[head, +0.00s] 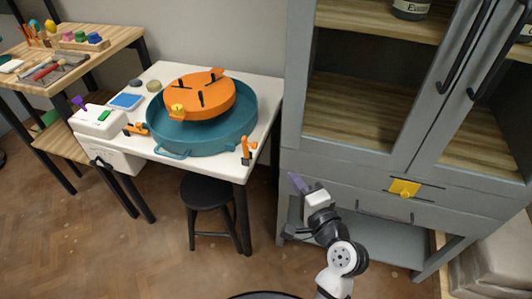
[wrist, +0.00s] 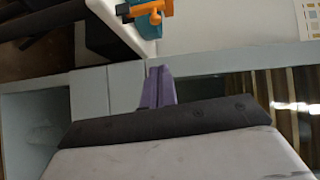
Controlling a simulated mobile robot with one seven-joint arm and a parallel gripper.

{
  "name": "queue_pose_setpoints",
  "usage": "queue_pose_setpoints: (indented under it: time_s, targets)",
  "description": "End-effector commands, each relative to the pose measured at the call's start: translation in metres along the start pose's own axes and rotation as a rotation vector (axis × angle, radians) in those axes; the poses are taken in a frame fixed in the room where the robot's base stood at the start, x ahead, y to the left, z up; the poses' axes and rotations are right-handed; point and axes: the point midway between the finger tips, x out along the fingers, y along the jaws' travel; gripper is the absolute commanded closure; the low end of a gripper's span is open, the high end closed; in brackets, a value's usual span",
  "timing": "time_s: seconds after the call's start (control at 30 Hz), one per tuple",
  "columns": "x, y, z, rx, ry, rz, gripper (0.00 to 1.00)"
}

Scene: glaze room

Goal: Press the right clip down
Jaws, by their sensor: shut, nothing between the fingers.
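The right clip (head: 247,150) is orange and stands at the right front part of the white table (head: 225,165), beside the teal basin (head: 200,145). It also shows at the top of the wrist view, orange with a dark part (wrist: 146,12). Another orange clip (head: 137,128) is at the basin's left side. My gripper (head: 297,183) has purple fingers, shut and empty. It is right of the table, in front of the grey cabinet, apart from the right clip. In the wrist view its fingers (wrist: 158,88) point toward the clip's side. I cannot tell how far the clip is pressed.
An orange round plate (head: 200,97) with black slots sits over the basin. The grey cabinet (head: 340,165) stands close behind my gripper, with a yellow piece (head: 404,188) on its drawer front. A black stool (head: 208,193) is under the table's front edge. Open floor lies in front.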

Motion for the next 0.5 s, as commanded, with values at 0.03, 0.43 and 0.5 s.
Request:
queue_pose_setpoints:
  time_s: [0.03, 0.43, 0.5]
  targets:
    - [0.001, 0.000, 0.000, -0.001, -0.001, 0.000, 1.00]
    - [0.064, -0.003, 0.001, -0.002, -0.004, -0.002, 1.00]
    - [0.079, -0.003, 0.001, -0.002, -0.004, -0.001, 1.00]
